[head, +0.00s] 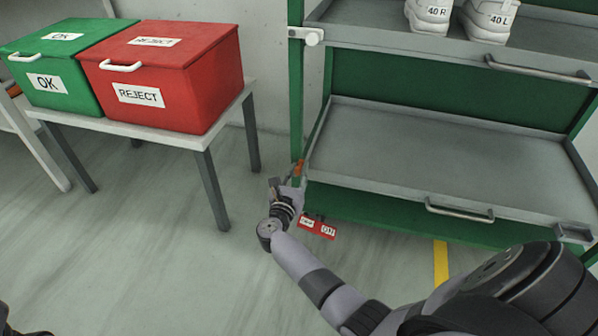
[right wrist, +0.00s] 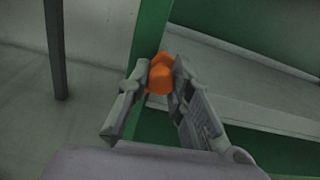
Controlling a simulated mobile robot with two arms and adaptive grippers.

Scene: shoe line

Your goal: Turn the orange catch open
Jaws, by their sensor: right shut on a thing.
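The orange catch (right wrist: 161,72) sits on the green upright post at the left edge of the shelf rack. In the head view a small orange part of it (head: 298,168) shows just above my right gripper (head: 285,183). In the right wrist view my right gripper (right wrist: 160,92) has its two fingers on either side of the catch, shut on it. The fingers hide part of the catch, and how far it is turned is hard to tell. My left gripper is not in view.
The rack's lower grey shelf (head: 440,150) is empty, and white shoes (head: 430,15) stand on the upper one. A red tag (head: 318,227) shows below the gripper. A table (head: 178,139) at the left holds a green OK box (head: 50,60) and a red REJECT box (head: 165,75).

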